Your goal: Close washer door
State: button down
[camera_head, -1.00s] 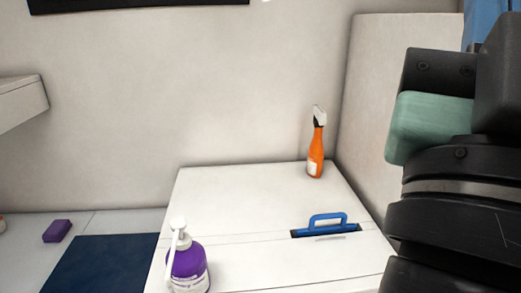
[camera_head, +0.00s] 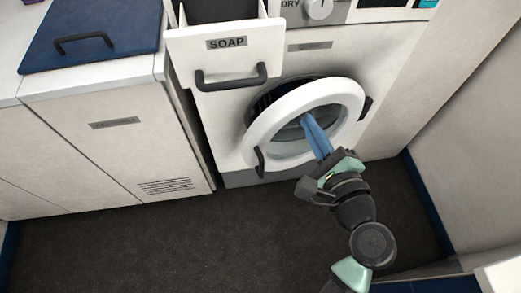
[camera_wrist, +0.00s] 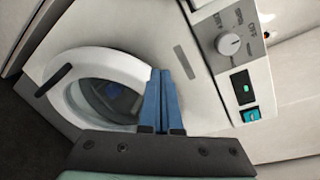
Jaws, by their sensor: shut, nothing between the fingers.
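The washer (camera_head: 385,65) is white, and its round door (camera_head: 262,127) stands partly open, with a dark gap behind its upper left rim. The door has a white ring, a glass middle and a black handle (camera_head: 260,162) at its lower left. In the wrist view the door ring (camera_wrist: 60,62) and handle (camera_wrist: 53,80) are at the left. My gripper (camera_head: 306,118) has blue fingers, shut together and empty, in front of the door glass. In the wrist view my gripper's fingers (camera_wrist: 161,72) overlap the door's right side. I cannot tell whether they touch it.
The soap drawer (camera_head: 228,55) above the door is pulled out. A white cabinet (camera_head: 110,140) with a blue lid (camera_head: 100,30) stands at the left. The washer's knob (camera_head: 319,9) is at the top. The dark floor (camera_head: 150,245) in front is clear.

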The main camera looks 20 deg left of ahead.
jog(key=s+f+m+y+b, duration=0.1)
jog(key=s+f+m+b, duration=0.25)
jog(key=f, duration=0.55)
jog(key=s+f+m+y+b, duration=0.25)
jog(key=s+f+m, duration=0.25)
jog(key=f, duration=0.3)
jog(key=b, duration=0.3)
send_near(254, 141)
jog(key=shift+m+h, duration=0.25)
jog(key=x, duration=0.7)
jog(key=shift+r, duration=0.1)
